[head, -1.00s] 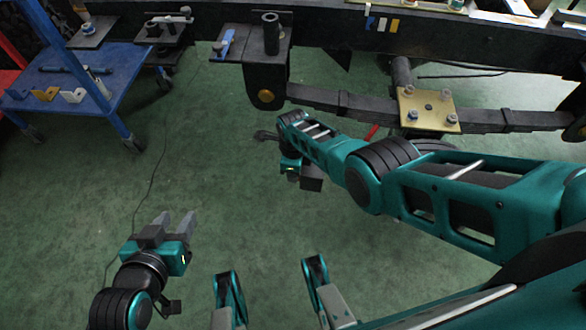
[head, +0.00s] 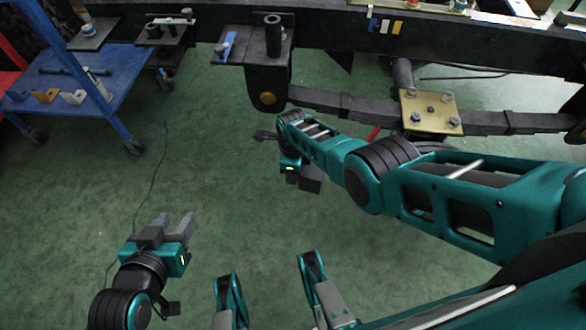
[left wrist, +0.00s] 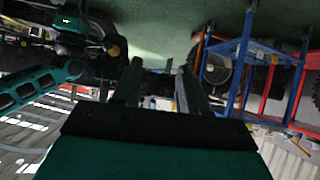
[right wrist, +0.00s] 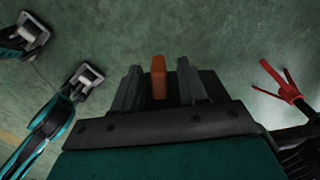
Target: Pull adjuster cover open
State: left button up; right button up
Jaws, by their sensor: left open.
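My left gripper (head: 177,221) is open and empty over the green floor at the lower left of the head view. In the left wrist view its two fingers (left wrist: 160,88) stand apart with nothing between them. My right gripper (head: 264,135) is small and dark in the head view, below the chassis leaf spring. In the right wrist view its fingers (right wrist: 158,72) stand apart on either side of an orange upright piece (right wrist: 158,78), with gaps visible on both sides. I cannot tell whether this orange piece is the adjuster cover; nothing else in view is clearly that cover.
The dark chassis rail (head: 340,42) crosses the top, with a leaf spring (head: 345,103) and a brass-coloured plate (head: 432,112) below. A red forked part (right wrist: 287,90) is right of my right gripper. A blue cart (head: 75,85) stands at the left.

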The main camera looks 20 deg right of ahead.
notch_tip(320, 180, up, 13)
jog(key=p, duration=1)
jog(key=shift+s+f, duration=0.1)
